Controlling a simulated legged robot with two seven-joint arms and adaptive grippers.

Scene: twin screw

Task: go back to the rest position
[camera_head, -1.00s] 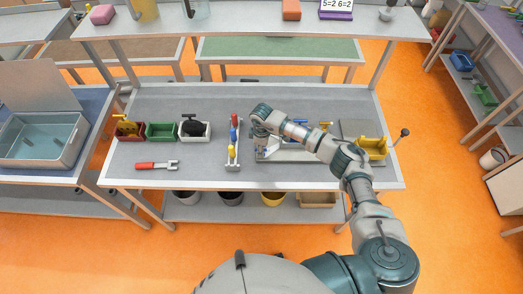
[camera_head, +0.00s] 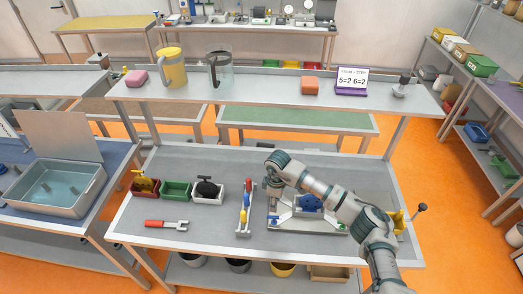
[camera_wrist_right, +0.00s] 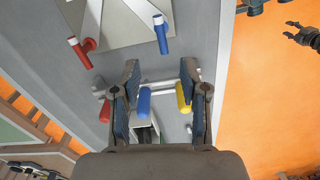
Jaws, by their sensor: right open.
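My right gripper (camera_head: 271,192) hangs over the grey workbench (camera_head: 205,240), just right of the rack with red, blue and yellow handles (camera_head: 239,228). In the right wrist view my right gripper (camera_wrist_right: 160,85) is open, its fingers apart with nothing gripped. The blue handle (camera_wrist_right: 144,101) shows between the fingers and the yellow handle (camera_wrist_right: 182,98) shows by one finger; whether they touch is unclear. A pale board with a blue part (camera_head: 310,203) lies under my right forearm, partly hidden. My left gripper is in neither view.
Red, green and white bins (camera_head: 175,190) stand left of the rack. A red-handled tool (camera_head: 166,224) lies in front of them. A yellow holder (camera_head: 398,222) stands at the right end. A raised shelf (camera_head: 260,90) spans the back.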

